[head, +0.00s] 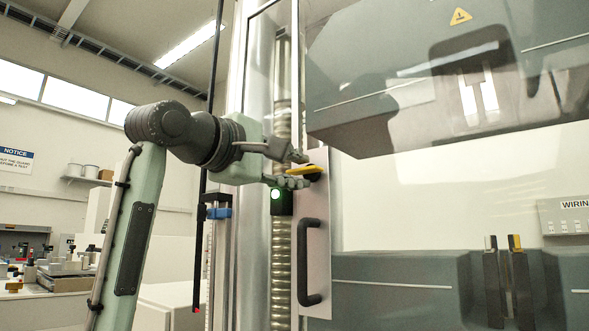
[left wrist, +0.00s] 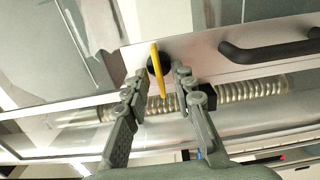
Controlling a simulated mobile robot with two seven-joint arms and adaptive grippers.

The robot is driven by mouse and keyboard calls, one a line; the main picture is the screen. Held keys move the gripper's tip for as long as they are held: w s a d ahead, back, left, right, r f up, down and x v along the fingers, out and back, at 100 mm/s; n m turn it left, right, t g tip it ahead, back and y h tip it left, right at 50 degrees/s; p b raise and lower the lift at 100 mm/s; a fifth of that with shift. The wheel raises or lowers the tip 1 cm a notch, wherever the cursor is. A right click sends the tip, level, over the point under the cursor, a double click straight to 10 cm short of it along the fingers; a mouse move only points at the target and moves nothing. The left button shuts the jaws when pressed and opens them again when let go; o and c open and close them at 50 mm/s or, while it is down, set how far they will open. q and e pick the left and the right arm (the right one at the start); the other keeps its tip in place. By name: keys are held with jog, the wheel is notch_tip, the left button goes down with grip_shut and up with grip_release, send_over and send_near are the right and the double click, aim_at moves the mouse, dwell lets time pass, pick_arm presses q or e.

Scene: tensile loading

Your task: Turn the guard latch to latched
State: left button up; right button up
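The guard latch is a yellow lever (head: 303,169) on a dark round hub, fixed to a pale plate on the machine's clear guard door. In the head view the lever lies about level. My left gripper (head: 296,170) is at the latch with a finger above and a finger below the lever. In the left wrist view the yellow lever (left wrist: 158,72) stands between the two fingertips of my left gripper (left wrist: 158,82), which are apart, with gaps visible on both sides. My right gripper is in neither view.
A black door handle (head: 312,262) is just below the latch. A ribbed metal screw column (head: 281,255) runs behind. Grey grips (head: 507,285) stand inside the machine. A bench with parts (head: 45,276) is at the left.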

pick_arm(q)
jog(key=shift+s, duration=0.1)
jog(key=v, duration=1.2)
